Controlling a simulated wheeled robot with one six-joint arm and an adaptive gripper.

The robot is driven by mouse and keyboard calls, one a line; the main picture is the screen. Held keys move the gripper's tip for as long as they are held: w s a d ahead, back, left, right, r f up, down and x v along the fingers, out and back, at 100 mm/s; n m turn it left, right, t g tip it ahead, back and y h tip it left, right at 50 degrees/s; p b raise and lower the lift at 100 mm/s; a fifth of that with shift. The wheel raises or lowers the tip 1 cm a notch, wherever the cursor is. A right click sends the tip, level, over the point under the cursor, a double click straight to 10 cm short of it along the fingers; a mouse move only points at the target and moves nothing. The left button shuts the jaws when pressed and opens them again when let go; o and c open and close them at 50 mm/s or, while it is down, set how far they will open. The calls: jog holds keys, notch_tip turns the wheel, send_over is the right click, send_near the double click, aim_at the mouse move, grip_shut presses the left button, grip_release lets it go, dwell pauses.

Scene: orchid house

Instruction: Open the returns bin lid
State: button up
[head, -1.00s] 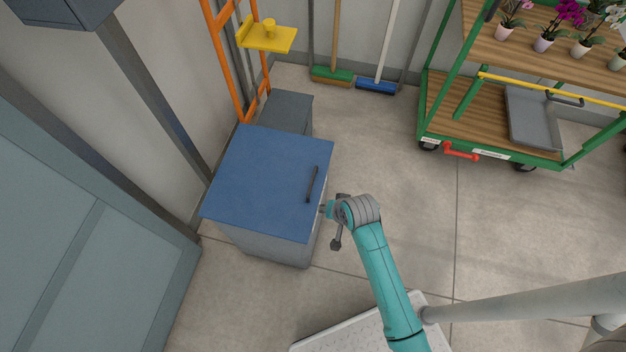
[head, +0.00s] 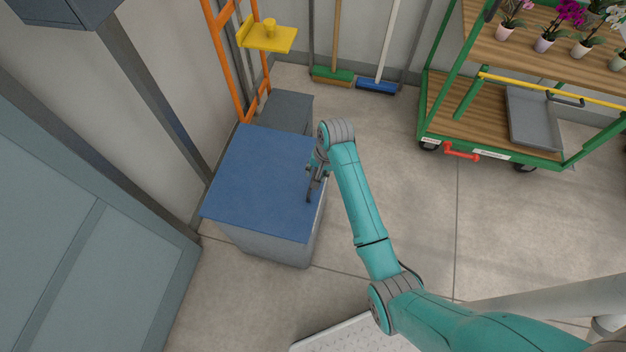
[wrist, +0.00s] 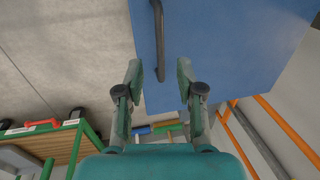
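The returns bin (head: 265,185) is a grey box with a flat blue lid (head: 255,180), which lies shut on top. A dark bar handle (head: 309,196) is near the lid's right edge, partly hidden by my gripper in the head view. My gripper (head: 316,178) is over this edge, right at the handle. In the wrist view my gripper (wrist: 160,76) is open, with one finger on each side of the line of the handle (wrist: 158,40). The handle's near end lies between the fingertips. I cannot tell whether either finger touches it.
A grey box (head: 288,111) and an orange frame (head: 222,60) with a yellow platform (head: 268,37) stand behind the bin. Two brooms (head: 333,76) lean at the back wall. A green plant trolley (head: 490,150) stands at the right. The floor (head: 410,210) between is clear.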

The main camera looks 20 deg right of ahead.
jog(key=f, duration=0.4)
jog(key=a+f, duration=0.1)
jog(key=f, duration=0.1)
jog(key=shift+w+f, duration=0.15)
jog(key=shift+w, duration=0.2)
grip_shut()
